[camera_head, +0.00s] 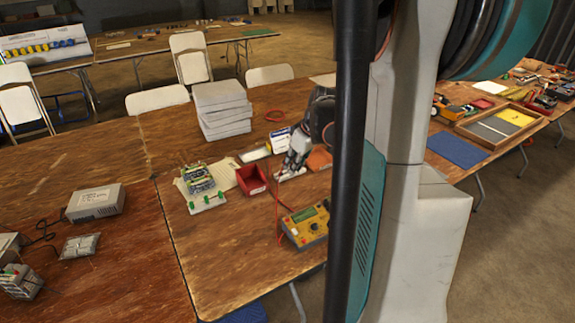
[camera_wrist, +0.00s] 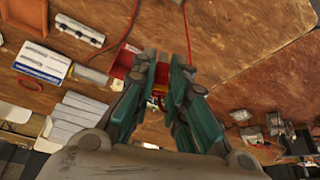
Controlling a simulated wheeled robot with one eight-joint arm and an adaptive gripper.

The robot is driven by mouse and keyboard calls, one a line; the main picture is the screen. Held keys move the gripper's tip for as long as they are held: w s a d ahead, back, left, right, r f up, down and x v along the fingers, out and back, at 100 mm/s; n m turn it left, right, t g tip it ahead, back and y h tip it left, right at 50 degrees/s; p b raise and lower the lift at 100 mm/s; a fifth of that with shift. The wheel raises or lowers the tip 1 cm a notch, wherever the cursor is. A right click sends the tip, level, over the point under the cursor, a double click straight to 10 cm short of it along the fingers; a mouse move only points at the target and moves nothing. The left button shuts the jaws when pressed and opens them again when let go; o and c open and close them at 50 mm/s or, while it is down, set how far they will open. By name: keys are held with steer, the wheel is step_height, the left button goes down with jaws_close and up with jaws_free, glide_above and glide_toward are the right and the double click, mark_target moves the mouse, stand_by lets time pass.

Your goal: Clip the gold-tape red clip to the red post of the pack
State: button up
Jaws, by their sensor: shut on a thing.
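My gripper (camera_head: 283,177) is low over the middle table, just right of a small red bin (camera_head: 252,180). In the wrist view my gripper's teal fingers (camera_wrist: 163,62) are close together. A red lead (camera_wrist: 187,30) runs to them, and a small red and yellowish bit (camera_wrist: 156,97) shows between them; the fingers hide most of the clip. In the head view the red lead (camera_head: 277,212) runs down to a yellow meter-like box (camera_head: 305,228). A grey block (camera_head: 22,283) with small fittings stands at the far left front; I cannot make out a red post.
A green board (camera_head: 198,178) and a white strip with green pegs (camera_head: 207,202) lie left of the bin. A stack of grey boxes (camera_head: 222,108) and a blue-white box (camera_head: 280,140) stand behind. A grey case (camera_head: 95,202) is left. Bare wood lies in front.

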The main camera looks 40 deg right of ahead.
steer(key=s+d+m+h, duration=0.1)
steer(key=s+d+m, duration=0.1)
steer(key=s+d, duration=0.5)
steer(key=s+d+m+h, duration=0.1)
steer(key=s+d+m, duration=0.1)
steer(key=d, duration=0.9)
steer(key=shift+s+f+b, duration=0.1)
steer(key=shift+f+b, duration=4.75)
steer(key=shift+f, duration=1.95)
steer(key=shift+f, duration=0.15)
steer(key=shift+f+b, duration=0.9)
steer(key=shift+f, duration=2.45)
steer(key=shift+f, duration=0.2)
steer(key=o, duration=0.9)
steer(key=shift+c, duration=0.2)
